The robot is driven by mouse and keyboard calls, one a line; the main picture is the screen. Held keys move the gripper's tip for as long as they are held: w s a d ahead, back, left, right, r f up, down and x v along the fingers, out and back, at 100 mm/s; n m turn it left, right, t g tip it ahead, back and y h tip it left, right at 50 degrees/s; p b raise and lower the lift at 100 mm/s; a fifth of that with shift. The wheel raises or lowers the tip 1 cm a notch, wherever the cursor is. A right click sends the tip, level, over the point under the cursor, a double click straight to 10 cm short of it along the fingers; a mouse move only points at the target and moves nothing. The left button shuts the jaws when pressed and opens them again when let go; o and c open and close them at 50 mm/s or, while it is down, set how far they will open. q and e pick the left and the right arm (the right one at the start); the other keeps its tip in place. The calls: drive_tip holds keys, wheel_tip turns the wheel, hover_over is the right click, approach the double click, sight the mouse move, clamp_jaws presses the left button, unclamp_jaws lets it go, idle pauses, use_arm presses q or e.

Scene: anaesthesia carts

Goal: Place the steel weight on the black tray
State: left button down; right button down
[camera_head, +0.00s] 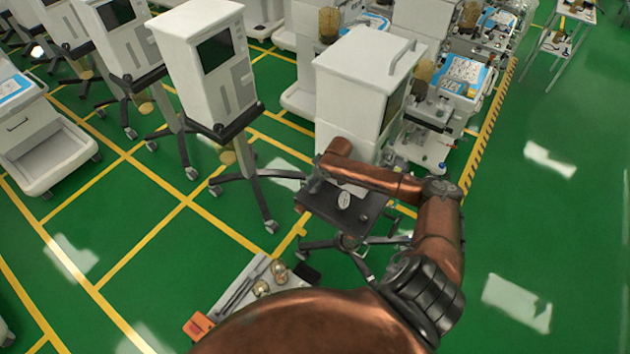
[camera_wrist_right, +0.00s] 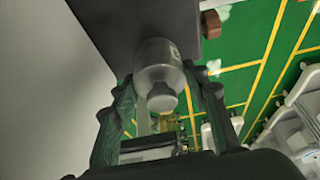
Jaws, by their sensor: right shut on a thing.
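The steel weight (camera_wrist_right: 160,66), a grey cylinder with a knob, shows in the right wrist view between the fingers of my right gripper (camera_wrist_right: 160,84), which is shut on it. The black tray (camera_head: 371,207) is in front of a white cart in the head view, and its dark surface (camera_wrist_right: 108,28) fills the top of the wrist view. My left gripper is not in view.
A white cart (camera_head: 365,75) stands right behind the tray, and a monitor cart (camera_head: 209,70) stands to its left. A grey case (camera_head: 240,290) with brass-coloured round pieces (camera_head: 279,269) is at the lower middle.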

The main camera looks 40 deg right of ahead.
drive_tip(key=shift+w+f, duration=0.1)
drive_tip(key=shift+f, duration=1.1)
drive_tip(key=c, duration=1.1)
unclamp_jaws()
drive_tip(key=shift+s+f, duration=0.2)
drive_tip(key=shift+c, duration=0.2)
drive_tip(key=b+v, duration=0.1)
drive_tip(key=v, duration=1.1)
